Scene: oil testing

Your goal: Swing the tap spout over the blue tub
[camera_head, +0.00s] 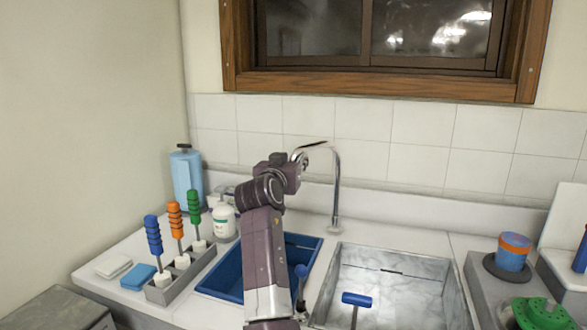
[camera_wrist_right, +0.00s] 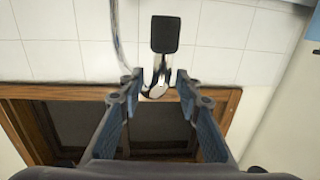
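The chrome tap (camera_head: 336,195) rises behind the two basins, and its spout arches to the left in the head view. The spout's end is partly hidden by my right gripper (camera_head: 291,168). The blue tub (camera_head: 222,287) is sunk in the counter at the left, partly covered by my right arm. In the right wrist view, my right gripper (camera_wrist_right: 158,86) is open, with its fingers on either side of a chrome part of the tap (camera_wrist_right: 157,80) bearing a black block (camera_wrist_right: 165,35). I cannot tell whether the fingers touch it. My left gripper is not in view.
A pale marble-like basin (camera_head: 446,296) is right of the tub. A rack (camera_head: 167,294) with coloured-handled tools, a white bottle (camera_head: 224,222) and a blue canister (camera_head: 186,178) stand left. A blue-handled tool (camera_head: 356,300) stands at the front. An orange-and-blue cup (camera_head: 513,252) is right.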

